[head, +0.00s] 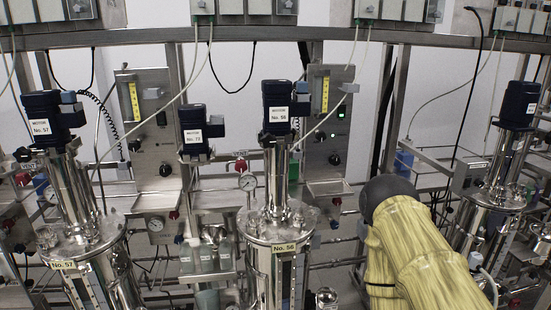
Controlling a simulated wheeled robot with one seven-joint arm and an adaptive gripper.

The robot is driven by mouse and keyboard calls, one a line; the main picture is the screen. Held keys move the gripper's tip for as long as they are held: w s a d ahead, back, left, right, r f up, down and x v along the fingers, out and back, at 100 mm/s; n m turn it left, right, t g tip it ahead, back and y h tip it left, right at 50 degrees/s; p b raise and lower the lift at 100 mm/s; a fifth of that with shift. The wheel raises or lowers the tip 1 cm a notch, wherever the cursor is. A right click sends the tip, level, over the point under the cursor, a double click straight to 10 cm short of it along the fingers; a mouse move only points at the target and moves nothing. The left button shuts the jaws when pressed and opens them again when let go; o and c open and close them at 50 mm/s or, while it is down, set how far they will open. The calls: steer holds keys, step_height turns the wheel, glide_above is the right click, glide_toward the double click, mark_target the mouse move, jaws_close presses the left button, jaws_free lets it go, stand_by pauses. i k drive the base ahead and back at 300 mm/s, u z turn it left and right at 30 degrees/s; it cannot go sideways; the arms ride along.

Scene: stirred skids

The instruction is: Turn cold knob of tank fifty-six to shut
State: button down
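Tank fifty-six is the steel vessel (272,225) in the middle, with a "No. 56" label (284,248) on its front and a dark motor (277,108) on top. A small red knob (336,201) and a small dark bluish knob (334,223) show just right of its lid. I cannot tell for certain which knob is the cold one or how it is turned. My arm (420,255), in a yellow sleeve with a dark rounded end, stands right of the tank, apart from these knobs in the picture. My gripper is not visible.
Tank 57 (85,240) stands at the left and another tank (487,215) at the right. A steel panel with a yellow gauge (325,95) stands behind tank fifty-six.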

mark_target(335, 225)
steer(key=z, duration=1.65)
steer(key=i, duration=1.6)
steer(key=u, duration=0.3)
